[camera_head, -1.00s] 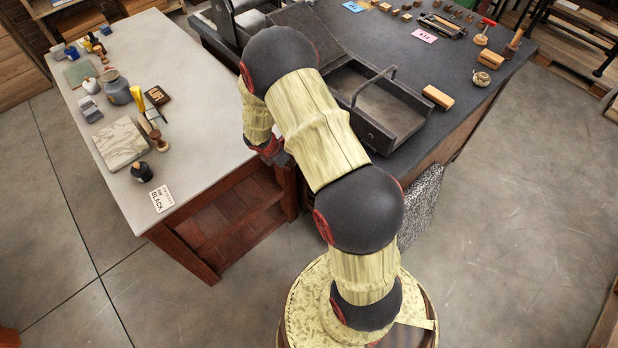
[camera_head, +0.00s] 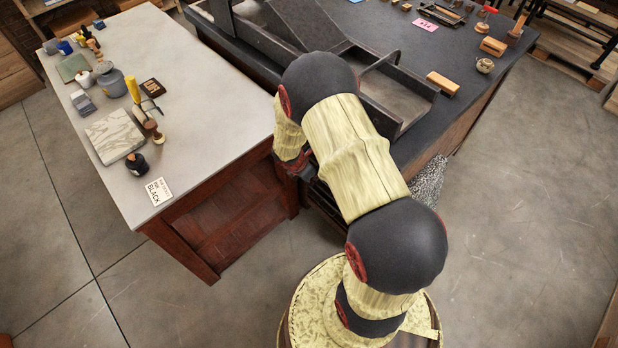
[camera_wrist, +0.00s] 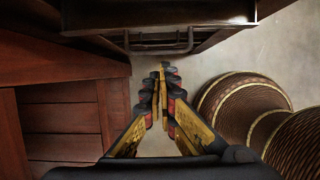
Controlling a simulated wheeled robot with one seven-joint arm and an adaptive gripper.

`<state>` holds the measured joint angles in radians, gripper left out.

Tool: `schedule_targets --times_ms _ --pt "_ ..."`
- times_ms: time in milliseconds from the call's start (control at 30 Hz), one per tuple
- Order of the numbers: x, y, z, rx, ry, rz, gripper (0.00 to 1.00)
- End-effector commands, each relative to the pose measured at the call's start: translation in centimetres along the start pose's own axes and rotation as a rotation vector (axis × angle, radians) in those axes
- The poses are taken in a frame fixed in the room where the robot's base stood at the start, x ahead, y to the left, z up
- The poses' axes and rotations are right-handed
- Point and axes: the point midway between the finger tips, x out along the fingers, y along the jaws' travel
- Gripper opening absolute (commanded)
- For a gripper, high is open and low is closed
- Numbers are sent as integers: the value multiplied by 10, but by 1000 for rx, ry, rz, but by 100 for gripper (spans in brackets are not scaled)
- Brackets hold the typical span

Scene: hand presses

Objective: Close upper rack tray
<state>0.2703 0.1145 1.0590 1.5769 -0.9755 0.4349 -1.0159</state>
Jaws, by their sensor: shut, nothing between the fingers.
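In the wrist view a dark rack front (camera_wrist: 200,14) spans the top, with a grey bar handle (camera_wrist: 158,50) along its lower edge. It appears to be a tray front, but how far it is out is not clear. My gripper (camera_wrist: 163,72) is shut and empty, its fingertips just below the handle in the picture. I cannot tell whether they touch it. In the head view my gripper (camera_head: 300,168) is mostly hidden by my arm. Dark rack slats (camera_head: 326,206) show beside it under the dark table's near edge, partly covered by my arm.
The dark press table (camera_head: 480,110) carries a metal press bed with a bar and small wooden blocks (camera_head: 443,83). A pale table with a red-brown wooden base (camera_head: 240,215) stands close on the left. A narrow floor gap (camera_wrist: 205,65) lies ahead. Open floor is on the right.

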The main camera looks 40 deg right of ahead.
Motion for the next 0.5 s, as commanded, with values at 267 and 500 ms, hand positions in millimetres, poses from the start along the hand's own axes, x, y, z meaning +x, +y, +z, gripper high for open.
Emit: schedule_targets --times_ms 267,500 --pt "34 0 21 6 -1 -1 0" --pt "39 0 36 2 0 -1 0"
